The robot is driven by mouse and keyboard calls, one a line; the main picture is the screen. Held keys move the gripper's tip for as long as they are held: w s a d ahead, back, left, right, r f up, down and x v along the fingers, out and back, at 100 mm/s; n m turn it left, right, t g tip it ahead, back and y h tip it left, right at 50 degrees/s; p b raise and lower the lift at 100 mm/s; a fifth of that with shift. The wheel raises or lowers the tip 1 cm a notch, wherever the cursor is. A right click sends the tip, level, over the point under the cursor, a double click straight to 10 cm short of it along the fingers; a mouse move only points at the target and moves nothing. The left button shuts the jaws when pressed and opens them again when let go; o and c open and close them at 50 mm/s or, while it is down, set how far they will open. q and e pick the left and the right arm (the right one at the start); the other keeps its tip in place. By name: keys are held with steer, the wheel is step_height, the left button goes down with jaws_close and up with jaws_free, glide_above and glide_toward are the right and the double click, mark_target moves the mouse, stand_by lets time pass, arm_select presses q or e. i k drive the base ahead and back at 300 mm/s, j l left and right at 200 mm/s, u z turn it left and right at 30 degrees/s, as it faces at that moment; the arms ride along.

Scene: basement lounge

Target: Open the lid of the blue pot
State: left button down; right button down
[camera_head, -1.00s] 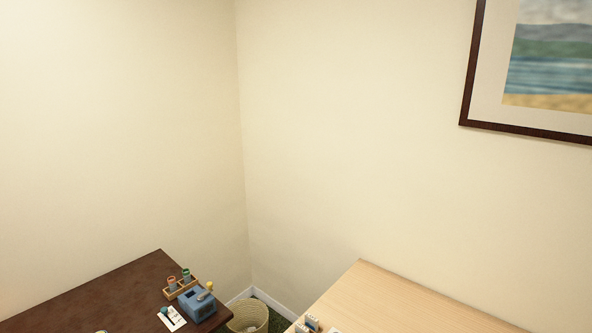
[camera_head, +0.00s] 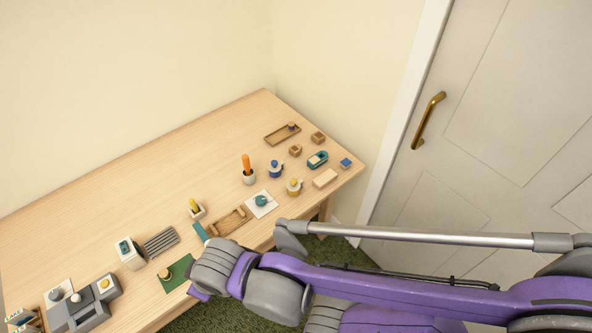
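A small blue pot (camera_head: 276,169) stands on the light wood table (camera_head: 120,198), toward its right end. It is upright, with a pale part at its side; it is too small to tell how its lid sits. A similar pot with a yellow top (camera_head: 294,187) stands just in front of it to the right. A purple and grey arm of mine comes in from the right and crosses the table's front edge, below and left of the pot and apart from it. No gripper fingers show. My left arm is out of view.
A white cup with an orange-handled tool (camera_head: 248,172) stands left of the blue pot. Wooden trays, small blocks, a teal tape dispenser (camera_head: 317,160) and other items crowd the right end. The table's back left is clear. A door (camera_head: 500,110) is at right.

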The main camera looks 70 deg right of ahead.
mark_target(275, 166)
steer(key=z, duration=2.25)
steer(key=i+l+u, duration=0.1)
steer(key=i+u, duration=0.2)
steer(key=i+l+u, duration=0.25)
steer(key=i, duration=0.2)
steer(key=j, duration=0.1)
